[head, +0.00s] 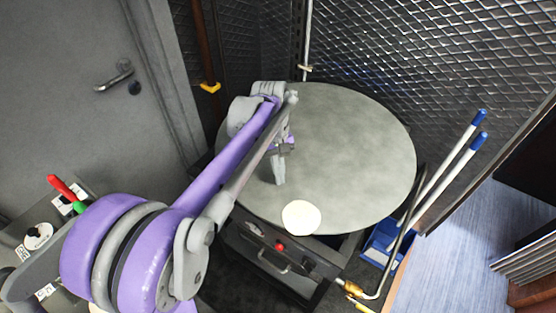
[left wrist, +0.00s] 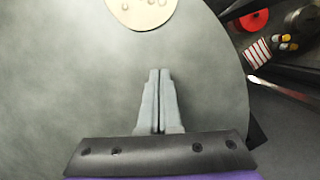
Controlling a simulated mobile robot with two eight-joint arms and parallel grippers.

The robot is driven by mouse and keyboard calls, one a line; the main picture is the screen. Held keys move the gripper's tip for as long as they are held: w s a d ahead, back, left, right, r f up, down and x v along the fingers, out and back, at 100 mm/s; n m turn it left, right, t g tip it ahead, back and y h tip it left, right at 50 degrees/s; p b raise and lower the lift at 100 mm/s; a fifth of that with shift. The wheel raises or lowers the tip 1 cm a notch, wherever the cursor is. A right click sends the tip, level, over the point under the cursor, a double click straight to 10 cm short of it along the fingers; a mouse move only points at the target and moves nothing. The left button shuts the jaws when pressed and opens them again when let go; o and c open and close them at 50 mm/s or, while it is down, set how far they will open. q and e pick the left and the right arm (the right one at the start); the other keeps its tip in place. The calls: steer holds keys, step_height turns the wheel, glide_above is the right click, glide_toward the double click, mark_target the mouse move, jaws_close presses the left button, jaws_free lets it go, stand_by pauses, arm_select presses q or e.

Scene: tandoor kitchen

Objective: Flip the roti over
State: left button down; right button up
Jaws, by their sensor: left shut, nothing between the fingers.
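The roti (head: 301,217) is a pale round disc lying flat near the front edge of the big round grey griddle (head: 355,150). In the left wrist view the roti (left wrist: 141,10) shows at the top, cut by the frame, with a few darker spots. My left gripper (head: 279,181) points down over the left part of the griddle, behind and left of the roti and apart from it. In the left wrist view its fingers (left wrist: 159,75) are together with nothing between them. I cannot tell if the fingertips touch the griddle. My right gripper is not in view.
Below the griddle is a dark stand with a red knob (head: 280,247). A bent pipe (head: 398,240) and a blue bin (head: 383,243) with long white handles stand at the right. Mesh walls (head: 440,60) rise behind. The griddle's right side is clear.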

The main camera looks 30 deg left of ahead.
mark_target(291, 208)
arm_select(q)
steer(key=shift+x, duration=0.9)
steer(key=shift+s+d+r, duration=0.1)
steer(key=shift+s+d, duration=0.3)
steer(key=shift+d, duration=0.2)
steer(key=shift+s+d+r, duration=0.1)
steer(key=shift+s+d, duration=0.3)
steer(key=shift+d, duration=0.2)
steer(key=shift+s+d, duration=0.35)
steer(key=shift+d, duration=0.1)
steer(key=shift+s+d, duration=0.9)
steer(key=shift+d, duration=0.25)
